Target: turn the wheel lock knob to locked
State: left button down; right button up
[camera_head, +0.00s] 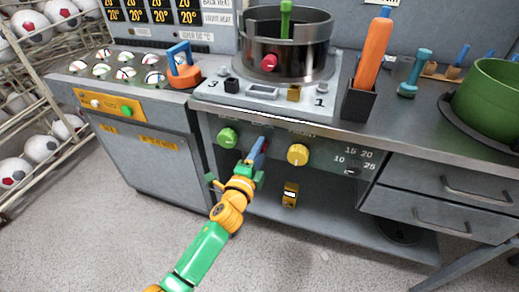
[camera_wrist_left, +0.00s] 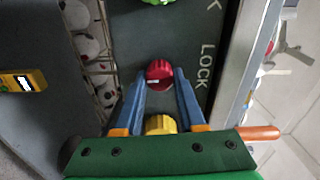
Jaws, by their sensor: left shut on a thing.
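The red knob (camera_wrist_left: 160,73) sits on the grey panel beside the word LOCK in the left wrist view, with a small pale mark on its face. I take it to be the wheel lock knob. My left gripper (camera_head: 261,148) reaches the front panel between the green knob (camera_head: 227,137) and the yellow knob (camera_head: 298,154). Its blue fingers are shut on the red knob, one on each side. In the head view the gripper hides the red knob. Which setting the knob is at I cannot tell. My right gripper is not in view.
The steel ring (camera_head: 290,45) of the press stands above the panel. An orange-handled tool (camera_head: 372,48) stands in a black holder (camera_head: 358,104) to the right. Drawers (camera_head: 450,180) are at the right, a ball rack (camera_head: 60,150) at the left. The floor in front is clear.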

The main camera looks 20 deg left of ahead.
pick_arm(q)
jog(key=shift+m, duration=0.6)
jog(key=c, duration=0.5)
grip_release()
jog(key=s, duration=0.7)
jog(key=shift+a, duration=0.15)
jog(key=shift+p, duration=0.3)
